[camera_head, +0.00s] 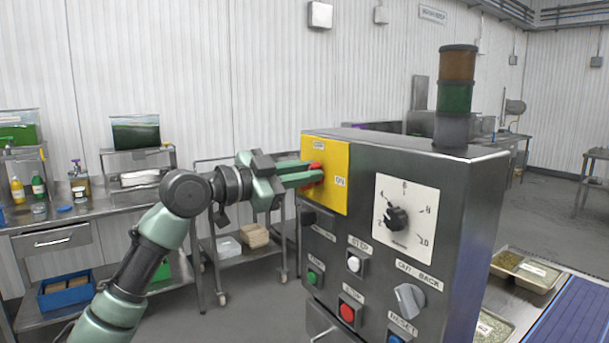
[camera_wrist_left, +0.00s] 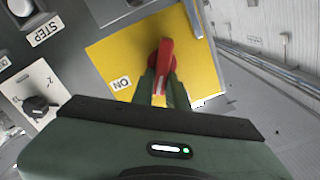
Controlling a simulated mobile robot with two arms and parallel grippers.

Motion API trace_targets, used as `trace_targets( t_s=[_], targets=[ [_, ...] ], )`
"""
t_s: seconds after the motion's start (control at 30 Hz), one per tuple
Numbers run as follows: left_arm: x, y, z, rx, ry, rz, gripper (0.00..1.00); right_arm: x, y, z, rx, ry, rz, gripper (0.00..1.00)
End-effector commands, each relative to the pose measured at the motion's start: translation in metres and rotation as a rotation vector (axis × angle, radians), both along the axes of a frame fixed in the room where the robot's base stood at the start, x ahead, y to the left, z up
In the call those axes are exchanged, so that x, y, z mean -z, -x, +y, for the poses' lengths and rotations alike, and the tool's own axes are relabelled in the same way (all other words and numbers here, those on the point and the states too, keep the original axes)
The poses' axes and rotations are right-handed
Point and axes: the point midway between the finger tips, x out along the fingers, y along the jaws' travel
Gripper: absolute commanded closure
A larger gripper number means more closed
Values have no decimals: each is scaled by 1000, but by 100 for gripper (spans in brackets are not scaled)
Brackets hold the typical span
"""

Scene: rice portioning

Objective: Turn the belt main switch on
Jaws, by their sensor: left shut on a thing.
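The belt main switch is a red handle (camera_head: 315,172) on a yellow plate (camera_head: 338,150) at the upper left of the grey control box. The plate has an OFF label at its top and an ON label at its right. My left gripper (camera_head: 312,173) reaches in from the left and is shut on the red handle. In the left wrist view the red handle (camera_wrist_left: 164,62) stands between the two green fingertips (camera_wrist_left: 163,88), with the ON label to its left on the yellow plate (camera_wrist_left: 118,60). The fingers hide part of the handle. My right gripper is not in view.
The control box front also carries a black dial (camera_head: 397,219), a grey selector knob (camera_head: 408,299), a white button (camera_head: 353,264), a green button (camera_head: 313,277) and a red button (camera_head: 347,312). A signal tower (camera_head: 455,95) stands on top. A blue belt (camera_head: 580,312) and trays (camera_head: 541,274) lie at the right.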

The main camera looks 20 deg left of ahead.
Motion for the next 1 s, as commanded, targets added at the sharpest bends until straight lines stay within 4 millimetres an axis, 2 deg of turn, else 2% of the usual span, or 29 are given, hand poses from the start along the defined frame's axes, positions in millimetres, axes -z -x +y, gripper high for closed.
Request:
trace_targets(
  t_s=[0.7,1.0],
  targets=[
    [10,5,-5,0,-530,-412,100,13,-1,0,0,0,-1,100],
    [13,5,-6,0,-695,-542,100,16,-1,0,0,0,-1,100]
  ],
)
